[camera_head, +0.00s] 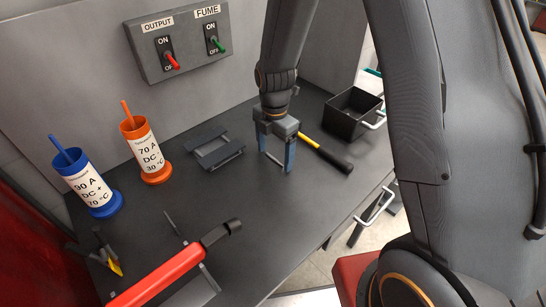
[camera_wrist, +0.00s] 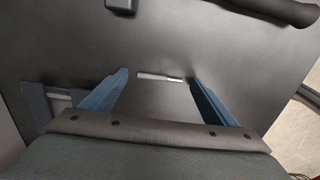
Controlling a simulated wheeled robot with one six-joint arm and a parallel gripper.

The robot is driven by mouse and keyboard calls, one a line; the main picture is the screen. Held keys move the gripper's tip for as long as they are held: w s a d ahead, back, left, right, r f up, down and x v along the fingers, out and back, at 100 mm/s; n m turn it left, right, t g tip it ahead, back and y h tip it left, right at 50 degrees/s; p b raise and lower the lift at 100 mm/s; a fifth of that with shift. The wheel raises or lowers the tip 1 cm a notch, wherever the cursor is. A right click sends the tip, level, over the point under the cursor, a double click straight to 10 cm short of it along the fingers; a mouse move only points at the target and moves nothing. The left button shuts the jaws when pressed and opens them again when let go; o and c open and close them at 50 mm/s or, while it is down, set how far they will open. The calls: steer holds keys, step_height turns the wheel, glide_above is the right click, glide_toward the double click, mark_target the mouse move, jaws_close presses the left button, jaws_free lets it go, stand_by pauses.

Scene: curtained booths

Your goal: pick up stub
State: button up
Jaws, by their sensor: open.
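The stub, a short thin pale rod, lies on the dark bench top. In the wrist view the stub (camera_wrist: 160,77) lies crosswise between my fingertips, with a small gap showing at each end. In the head view the stub (camera_head: 274,160) shows as a thin light line between the fingers. My gripper (camera_head: 277,163) points down at the bench with its two blue-grey fingers apart. It is open and empty, and it also shows in the wrist view (camera_wrist: 158,74). I cannot tell how far the fingertips are above the bench.
A tool with a yellow and black handle (camera_head: 326,153) lies close right of my gripper. A black bin (camera_head: 352,126) stands behind it. A grey rack (camera_head: 220,158), an orange holder (camera_head: 156,178) and a blue holder (camera_head: 105,210) stand left. A red-handled tool (camera_head: 165,278) is in front.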

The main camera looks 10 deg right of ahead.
steer(key=shift+f, duration=0.1)
steer(key=c, duration=1.1)
